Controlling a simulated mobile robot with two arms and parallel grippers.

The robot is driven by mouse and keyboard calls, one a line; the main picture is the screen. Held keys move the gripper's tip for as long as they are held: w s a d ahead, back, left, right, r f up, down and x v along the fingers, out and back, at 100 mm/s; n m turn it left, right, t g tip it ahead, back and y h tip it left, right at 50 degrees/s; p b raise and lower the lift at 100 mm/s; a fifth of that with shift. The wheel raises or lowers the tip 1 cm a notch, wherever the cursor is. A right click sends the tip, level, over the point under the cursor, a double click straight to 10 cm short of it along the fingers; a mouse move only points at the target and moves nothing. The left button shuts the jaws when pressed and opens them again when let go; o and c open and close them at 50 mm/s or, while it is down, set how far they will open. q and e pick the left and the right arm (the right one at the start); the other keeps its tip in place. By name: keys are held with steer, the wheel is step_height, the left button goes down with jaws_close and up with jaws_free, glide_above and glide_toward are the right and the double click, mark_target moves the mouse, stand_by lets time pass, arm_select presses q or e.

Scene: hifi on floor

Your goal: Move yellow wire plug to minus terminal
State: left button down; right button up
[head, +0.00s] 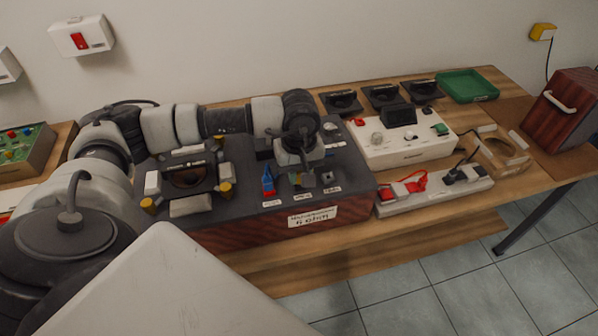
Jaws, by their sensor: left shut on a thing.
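My left gripper (299,172) points down over the front right of a dark-topped box with a wooden front (345,160). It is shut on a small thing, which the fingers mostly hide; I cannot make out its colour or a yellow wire. Along the box's front edge are small white labels (271,204), too small to read, so I cannot tell which terminal is minus. A blue and red plug (267,182) stands upright just left of the gripper. A small dark terminal (328,178) shows to its right. My right gripper is not in view.
To the right are a white switch panel (405,148), a white power strip (435,190) with a red cable, a wooden frame (503,150) and a green tray (467,86). Several black meters stand behind.

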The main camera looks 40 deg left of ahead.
arm_select(q)
steer(key=shift+f+b, duration=0.1)
steer(key=shift+b, duration=0.2)
stand_by(0.7)
steer(key=c, duration=0.9)
jaws_free()
step_height(320, 180, up, 10)
steer(key=shift+r+b, duration=0.1)
steer(key=shift+b, duration=0.75)
steer(key=shift+r+p, duration=1.4)
steer(key=shift+r, duration=1.45)
